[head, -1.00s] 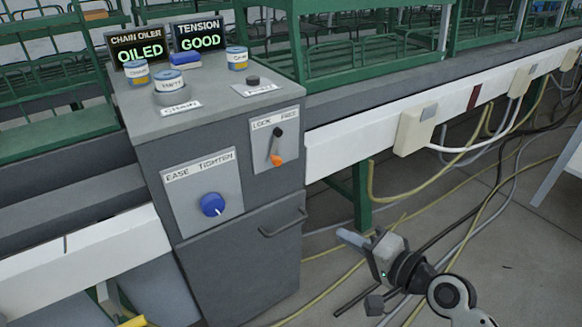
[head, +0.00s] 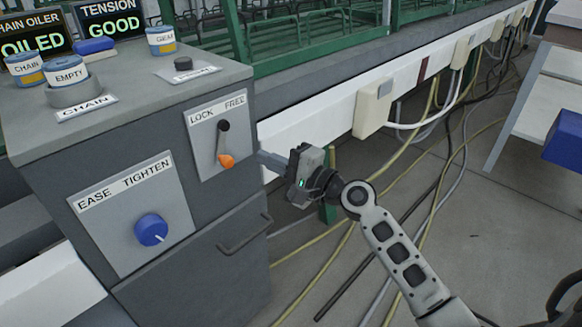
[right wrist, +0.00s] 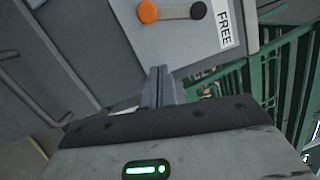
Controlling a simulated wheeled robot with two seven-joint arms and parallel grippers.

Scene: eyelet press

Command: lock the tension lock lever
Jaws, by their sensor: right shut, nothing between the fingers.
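The tension lock lever has a black pivot and an orange knob (head: 226,161). It sits on a light panel (head: 207,163) labelled LOCK at left and FREE at right. The lever hangs roughly downward from its pivot; I cannot tell which label it is set to. My right gripper (head: 264,158) is shut and empty, just right of the knob and apart from it. In the right wrist view the shut fingertips (right wrist: 158,73) are below the orange knob (right wrist: 148,11), near the panel's FREE side. My left gripper is not in view.
The blue tension knob (head: 151,230) is on the EASE/TIGHTEN panel to the left. A cabinet handle (head: 244,236) juts out below the lever panel. Several cups stand on the cabinet top, and the display (head: 113,22) reads TENSION GOOD. Cables lie on the floor at right.

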